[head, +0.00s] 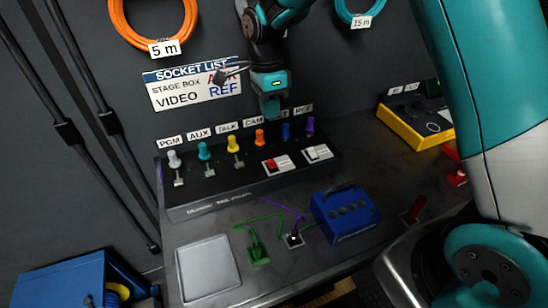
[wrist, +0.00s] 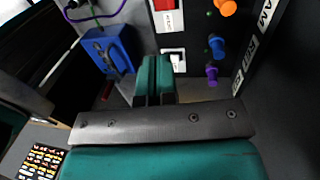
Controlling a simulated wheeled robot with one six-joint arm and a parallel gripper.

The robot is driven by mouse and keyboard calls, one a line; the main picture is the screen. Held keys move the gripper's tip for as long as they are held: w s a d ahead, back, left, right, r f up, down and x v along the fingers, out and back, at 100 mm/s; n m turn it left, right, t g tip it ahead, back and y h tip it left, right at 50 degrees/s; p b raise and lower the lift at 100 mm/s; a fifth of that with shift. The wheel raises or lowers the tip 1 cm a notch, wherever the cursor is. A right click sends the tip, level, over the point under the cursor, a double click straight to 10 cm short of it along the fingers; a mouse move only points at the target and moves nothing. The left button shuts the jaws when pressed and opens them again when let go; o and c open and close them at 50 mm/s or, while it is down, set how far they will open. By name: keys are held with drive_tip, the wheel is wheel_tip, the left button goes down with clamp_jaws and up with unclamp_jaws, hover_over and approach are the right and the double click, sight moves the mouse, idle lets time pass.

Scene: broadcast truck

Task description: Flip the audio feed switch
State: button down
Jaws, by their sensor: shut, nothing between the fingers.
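Two rocker switches sit on the front right of the dark console (head: 225,195). One is a red switch (head: 271,164) and the other a white switch (head: 318,152), each beside a small white label I cannot read. I cannot tell which is the audio feed. My gripper (head: 270,112) is shut and empty, pointing down above the back of the console. In the wrist view, its shut fingers (wrist: 153,70) appear just left of and below the white switch (wrist: 176,54). The red switch (wrist: 164,5) is at the top edge there.
Coloured knobs line the console's back, including a yellow knob (head: 233,145) and a purple knob (head: 310,126), with labels behind them. A blue box (head: 345,213), cabled connectors (head: 258,252) and a grey pad (head: 208,268) lie in front. A yellow case (head: 410,125) stands at the right.

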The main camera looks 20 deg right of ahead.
sight(274, 166)
drive_tip(key=f+p, duration=0.1)
drive_tip(key=f, duration=0.3)
drive_tip(key=s+f+p, duration=0.1)
drive_tip(key=f, duration=0.4)
drive_tip(key=s+f, duration=0.1)
drive_tip(key=f, duration=0.3)
drive_tip(key=shift+s+f+p, duration=0.1)
drive_tip(key=shift+f+p, duration=0.3)
